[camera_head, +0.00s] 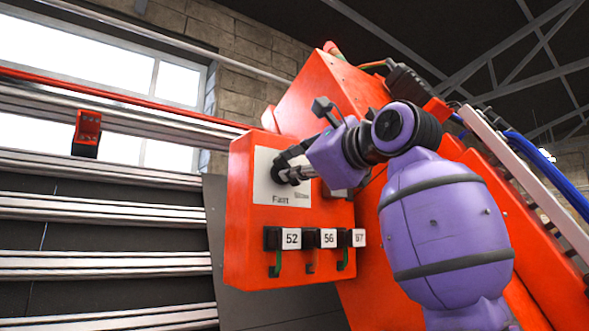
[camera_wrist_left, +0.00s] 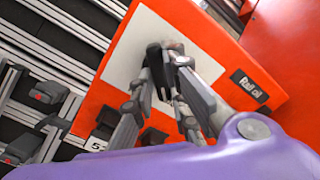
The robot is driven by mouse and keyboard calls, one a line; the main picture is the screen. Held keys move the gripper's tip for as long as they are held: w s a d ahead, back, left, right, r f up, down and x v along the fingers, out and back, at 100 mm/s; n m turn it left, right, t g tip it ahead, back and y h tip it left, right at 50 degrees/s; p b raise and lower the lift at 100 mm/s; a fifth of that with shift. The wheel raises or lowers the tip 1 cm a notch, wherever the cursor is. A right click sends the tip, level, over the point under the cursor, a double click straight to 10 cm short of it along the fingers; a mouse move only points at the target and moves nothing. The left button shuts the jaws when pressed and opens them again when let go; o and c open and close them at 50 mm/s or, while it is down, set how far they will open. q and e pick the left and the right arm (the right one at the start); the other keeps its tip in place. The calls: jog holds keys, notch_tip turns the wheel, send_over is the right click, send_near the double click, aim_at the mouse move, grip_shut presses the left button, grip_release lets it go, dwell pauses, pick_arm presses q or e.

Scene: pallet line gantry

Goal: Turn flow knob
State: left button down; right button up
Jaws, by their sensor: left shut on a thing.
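The flow knob (camera_wrist_left: 155,58) is dark and sits on a pale plate (camera_head: 266,187) on the front of an orange control box (camera_head: 240,235). My left gripper (camera_head: 284,172) reaches in from the right, with its fingers at the knob. In the left wrist view the fingers (camera_wrist_left: 162,68) close around the dark knob. In the head view the gripper hides most of the knob, so its angle is hard to tell. My right gripper is not in view.
Below the plate are black units labelled 52 (camera_head: 291,239), 56 (camera_head: 328,238) and 57 (camera_head: 359,238), with small hooked levers under them. Metal rails (camera_head: 105,212) run along the left. A large orange machine body (camera_head: 330,85) stands behind the box.

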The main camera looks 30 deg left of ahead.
pick_arm(q)
jog(key=shift+m, duration=0.3)
jog(key=c, duration=1.7)
grip_release()
jog(key=shift+d, duration=0.1)
jog(key=v, duration=1.2)
